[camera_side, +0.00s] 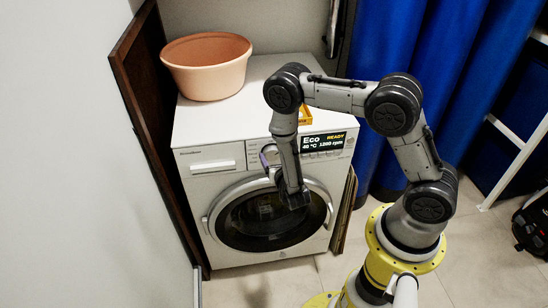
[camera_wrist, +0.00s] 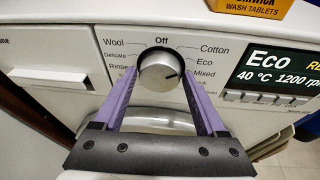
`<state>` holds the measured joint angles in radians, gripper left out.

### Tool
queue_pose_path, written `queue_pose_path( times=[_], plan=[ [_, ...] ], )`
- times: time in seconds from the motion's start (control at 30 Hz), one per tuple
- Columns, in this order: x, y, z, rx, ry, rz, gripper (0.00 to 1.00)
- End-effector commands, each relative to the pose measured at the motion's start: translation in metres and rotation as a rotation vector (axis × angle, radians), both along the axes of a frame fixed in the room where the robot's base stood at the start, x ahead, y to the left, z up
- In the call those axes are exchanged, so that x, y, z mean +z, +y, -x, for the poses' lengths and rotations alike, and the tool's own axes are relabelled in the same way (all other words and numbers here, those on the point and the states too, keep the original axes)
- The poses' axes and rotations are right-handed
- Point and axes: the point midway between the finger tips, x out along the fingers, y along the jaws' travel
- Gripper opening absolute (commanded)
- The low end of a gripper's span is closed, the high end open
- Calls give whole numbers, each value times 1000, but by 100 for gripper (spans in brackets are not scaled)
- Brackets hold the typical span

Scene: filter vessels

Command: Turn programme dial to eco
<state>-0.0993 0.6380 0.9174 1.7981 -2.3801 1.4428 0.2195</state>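The round programme dial (camera_wrist: 160,70) is in the upper middle of the wrist view, ringed by printed labels with Off at the top. Its dark mark points right and slightly down, near the Eco and Mixed labels. The washer display (camera_wrist: 283,66) reads Eco, 40 °C, 1200 rpm; it also shows in the side view (camera_side: 323,143). My gripper (camera_wrist: 160,69) has its two purple fingers at the left and right sides of the dial. I cannot tell whether they touch it.
The white washing machine (camera_side: 205,128) has a round door (camera_side: 262,222) below the panel. On top are a terracotta tub (camera_side: 207,66) and a yellow wash-tablet box (camera_wrist: 246,6). A dark board (camera_side: 146,95) stands at its left, with blue curtains (camera_side: 400,45) behind right.

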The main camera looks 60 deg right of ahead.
Motion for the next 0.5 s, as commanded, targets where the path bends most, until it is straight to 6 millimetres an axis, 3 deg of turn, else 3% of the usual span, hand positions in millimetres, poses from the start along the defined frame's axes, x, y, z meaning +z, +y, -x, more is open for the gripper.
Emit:
queue_pose_path(
  times=[0.03, 0.1, 0.5],
  plan=[
    [0, 0, 0, 0, 0, 0, 85],
    [0, 0, 0, 0, 0, 0, 95],
    [2, 5, 5, 1, 1, 0, 95]
  ],
)
